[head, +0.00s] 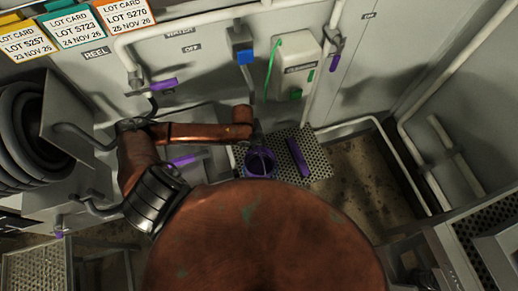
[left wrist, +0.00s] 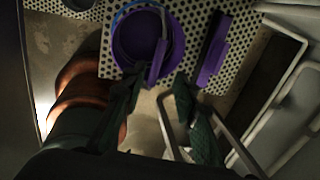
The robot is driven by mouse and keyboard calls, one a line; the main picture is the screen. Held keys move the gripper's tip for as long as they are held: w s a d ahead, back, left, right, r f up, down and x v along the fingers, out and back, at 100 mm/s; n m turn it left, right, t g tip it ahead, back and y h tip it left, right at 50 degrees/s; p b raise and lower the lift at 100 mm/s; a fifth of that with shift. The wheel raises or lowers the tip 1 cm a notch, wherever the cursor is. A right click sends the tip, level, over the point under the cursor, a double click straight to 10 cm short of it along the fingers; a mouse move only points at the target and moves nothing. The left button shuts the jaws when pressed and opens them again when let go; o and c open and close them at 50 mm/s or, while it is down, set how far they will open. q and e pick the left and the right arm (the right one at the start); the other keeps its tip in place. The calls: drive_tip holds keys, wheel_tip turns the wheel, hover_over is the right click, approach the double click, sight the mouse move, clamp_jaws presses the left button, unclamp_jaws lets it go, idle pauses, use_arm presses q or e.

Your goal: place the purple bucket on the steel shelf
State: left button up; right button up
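The purple bucket (head: 259,168) appears to stand upright on a perforated steel shelf (head: 318,165), near its edge; it also shows in the left wrist view (left wrist: 133,38). Its thin bail and purple handle grip (left wrist: 157,62) lie over the near side of its mouth. My left gripper (left wrist: 158,88) has its two dark green fingers apart, with the handle grip just beyond and between the tips. I cannot tell whether they touch it. In the head view the left gripper (head: 258,141) is small and dark above the bucket. My right gripper is not in view.
A purple bar (head: 298,158) lies on the shelf right of the bucket. A control box (head: 294,65) with a green cable hangs on the wall behind. Purple-handled levers (head: 163,85) stick out at left.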

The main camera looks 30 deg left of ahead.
use_arm(q)
drive_tip(key=shift+s+a+r, duration=0.15)
drive_tip(key=shift+r, duration=0.75)
drive_tip(key=shift+s+a+r, duration=0.1)
drive_tip(key=shift+s+r, duration=0.05)
drive_tip(key=shift+r, duration=0.7)
